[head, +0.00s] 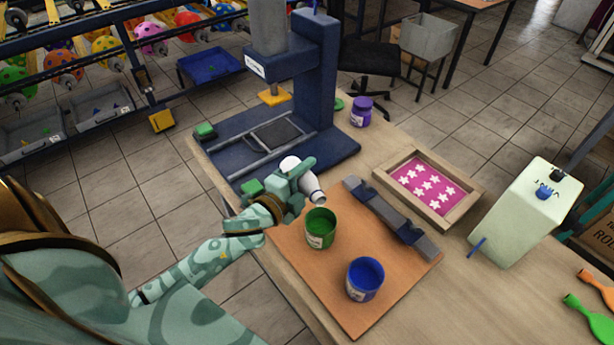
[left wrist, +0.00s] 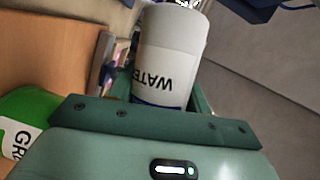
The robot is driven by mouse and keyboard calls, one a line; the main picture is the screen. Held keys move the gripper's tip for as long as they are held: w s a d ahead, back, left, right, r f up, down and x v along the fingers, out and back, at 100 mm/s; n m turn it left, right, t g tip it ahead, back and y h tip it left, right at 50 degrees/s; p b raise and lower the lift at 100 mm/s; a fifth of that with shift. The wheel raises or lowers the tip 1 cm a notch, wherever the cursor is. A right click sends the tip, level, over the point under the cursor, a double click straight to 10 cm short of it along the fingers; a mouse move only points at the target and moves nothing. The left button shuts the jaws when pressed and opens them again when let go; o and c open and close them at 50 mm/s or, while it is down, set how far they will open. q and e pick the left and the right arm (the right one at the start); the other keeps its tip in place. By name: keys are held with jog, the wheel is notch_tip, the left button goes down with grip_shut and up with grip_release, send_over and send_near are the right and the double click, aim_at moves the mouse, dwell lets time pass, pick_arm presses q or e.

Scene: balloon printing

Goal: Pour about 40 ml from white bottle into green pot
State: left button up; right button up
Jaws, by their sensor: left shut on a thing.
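The white bottle (head: 311,187) is tilted, its mouth end pointing down and right toward the green pot. In the left wrist view the white bottle (left wrist: 172,50) shows part of a label, "WATE". My left gripper (head: 297,182) is shut on it, above and left of the pot. The green pot (head: 320,234) stands upright and open on the orange-brown mat (head: 316,286); it shows partly at the left edge of the left wrist view (left wrist: 28,112). I cannot tell whether liquid is flowing. My right gripper is not in view.
A blue pot (head: 365,283) stands on the mat. A squeegee-like bar (head: 390,217) lies right of the green pot, and a framed pink star screen (head: 427,188) lies beyond. The dark blue press (head: 316,75) stands behind. A white box (head: 524,215) stands at right.

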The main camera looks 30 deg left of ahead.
pick_arm(q)
jog(key=shift+f, duration=0.1)
jog(key=shift+f+b, duration=0.15)
jog(key=shift+b, duration=0.4)
jog(key=shift+m, duration=0.3)
jog(key=r+n+p, duration=0.1)
jog(key=p, duration=0.3)
jog(key=shift+r, duration=0.4)
jog(key=shift+n+g+p, duration=0.3)
jog(key=shift+n+p, duration=0.1)
jog(key=shift+p, duration=0.15)
jog(key=shift+f, duration=0.3)
